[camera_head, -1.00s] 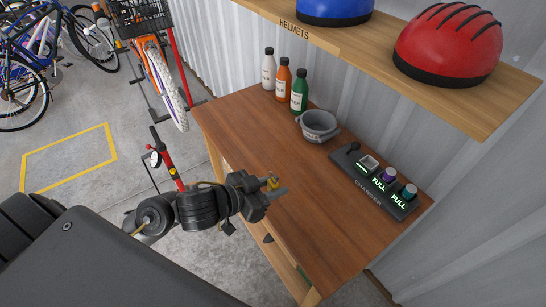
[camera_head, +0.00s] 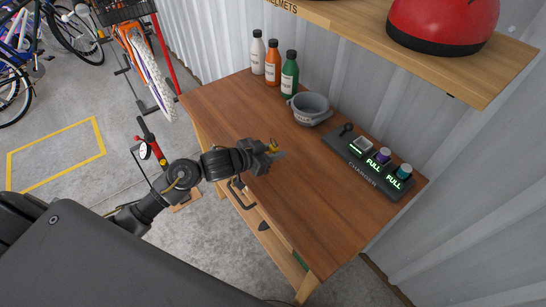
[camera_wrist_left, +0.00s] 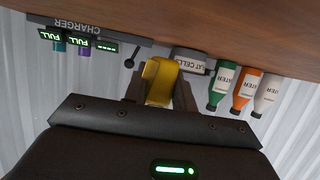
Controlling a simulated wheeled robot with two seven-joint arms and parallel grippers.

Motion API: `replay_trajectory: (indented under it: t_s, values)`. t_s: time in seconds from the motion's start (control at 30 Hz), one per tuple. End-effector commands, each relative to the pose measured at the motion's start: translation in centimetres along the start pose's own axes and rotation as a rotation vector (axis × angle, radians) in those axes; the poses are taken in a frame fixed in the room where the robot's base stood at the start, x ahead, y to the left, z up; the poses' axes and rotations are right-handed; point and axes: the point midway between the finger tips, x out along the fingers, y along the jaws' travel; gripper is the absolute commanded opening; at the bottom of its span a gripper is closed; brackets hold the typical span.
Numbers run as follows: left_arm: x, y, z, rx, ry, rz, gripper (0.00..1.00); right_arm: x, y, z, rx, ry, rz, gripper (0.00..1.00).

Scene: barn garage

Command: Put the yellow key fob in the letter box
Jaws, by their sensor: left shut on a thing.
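My left gripper (camera_head: 275,156) is shut on the yellow key fob (camera_head: 272,147) and holds it over the near left part of the wooden bench. In the left wrist view the fob (camera_wrist_left: 159,80) shows as a yellow block between the two dark fingers. The fingers hide part of it. I cannot make out a letter box in these frames. My right gripper is not in view.
The bench (camera_head: 290,215) carries bottles (camera_head: 272,66), a grey bowl (camera_head: 310,110) and a charger (camera_head: 370,165) along its back. Its front part is clear. A shelf with a red helmet (camera_head: 440,28) overhangs the back. Bikes stand at left.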

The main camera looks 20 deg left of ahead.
Motion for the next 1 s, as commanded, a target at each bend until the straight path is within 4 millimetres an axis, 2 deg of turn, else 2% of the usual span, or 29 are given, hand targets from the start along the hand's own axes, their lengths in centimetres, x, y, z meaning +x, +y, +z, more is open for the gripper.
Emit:
replay_trajectory:
  t_s: [0.3, 0.7, 0.73, 0.9, 1.0]
  values:
    - [1.6, -0.4, 3.1, -0.001, -0.002, -0.002, 0.05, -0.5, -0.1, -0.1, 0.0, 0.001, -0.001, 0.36]
    - [1.8, -0.4, 3.6, 0.0, -0.001, -0.002, 0.05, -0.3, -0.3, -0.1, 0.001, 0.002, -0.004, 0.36]
    - [1.8, -0.4, 3.6, 0.0, -0.001, -0.002, 0.28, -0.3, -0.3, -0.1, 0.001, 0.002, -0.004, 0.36]
    - [1.8, -0.4, 3.5, 0.001, -0.001, -0.002, 0.48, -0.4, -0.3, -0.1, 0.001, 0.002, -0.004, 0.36]
    - [1.8, -0.4, 3.5, 0.001, -0.001, -0.002, 0.48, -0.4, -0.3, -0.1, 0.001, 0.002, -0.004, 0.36]
